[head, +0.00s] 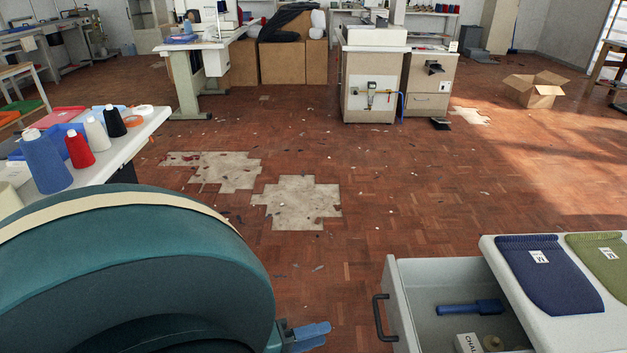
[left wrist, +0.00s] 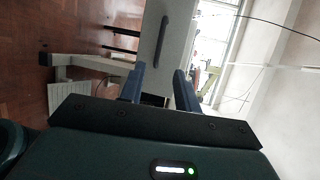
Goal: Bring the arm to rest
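My left arm (head: 150,265) fills the lower left of the head view. Its left gripper (head: 312,336) shows at the bottom edge, with blue fingers to the left of the open drawer (head: 402,300). In the left wrist view the two fingers of the left gripper (left wrist: 158,82) stand apart with nothing held between them. A pale panel with a dark handle (left wrist: 161,40) shows beyond them, apart from the fingers. My right gripper is in neither view.
The drawer has a dark handle (head: 384,317) and holds a blue tool (head: 470,308) and a chalk box (head: 467,343). A blue knitted piece (head: 550,280) lies on the table at right. Yarn cones stand on the left table (head: 125,150). Open floor (head: 370,210) lies between.

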